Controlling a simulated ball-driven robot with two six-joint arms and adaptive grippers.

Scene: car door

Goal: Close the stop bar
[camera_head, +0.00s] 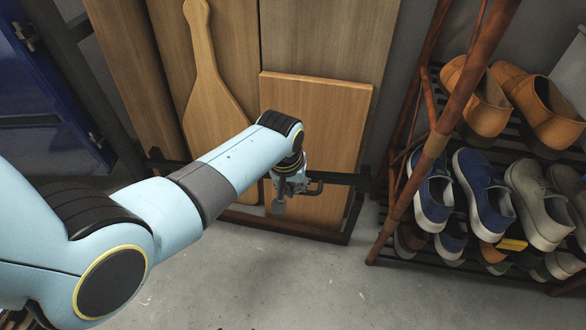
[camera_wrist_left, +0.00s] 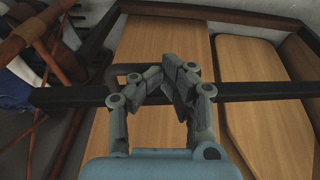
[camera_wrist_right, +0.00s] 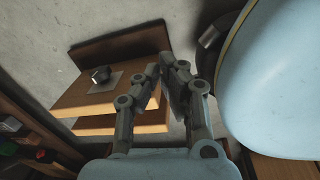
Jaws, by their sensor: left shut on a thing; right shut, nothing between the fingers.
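The stop bar is a dark bar (camera_head: 345,179) running across the front of several leaning wooden boards. It also crosses the left wrist view (camera_wrist_left: 260,91), with a bent handle (camera_wrist_left: 122,72) on it. My left gripper (camera_head: 291,185) is at the bar, its fingers (camera_wrist_left: 167,72) shut on the handle; the exact contact is partly hidden by the fingers. My right gripper (camera_wrist_right: 165,68) is shut and empty, away from the bar. It shows only in the right wrist view.
A leaning wooden board (camera_head: 315,120) stands behind the bar in a dark frame. A shoe rack (camera_head: 440,130) with several shoes is at the right. A blue door (camera_head: 45,105) is at the left. The grey floor in front is clear. A wooden table (camera_wrist_right: 100,97) shows in the right wrist view.

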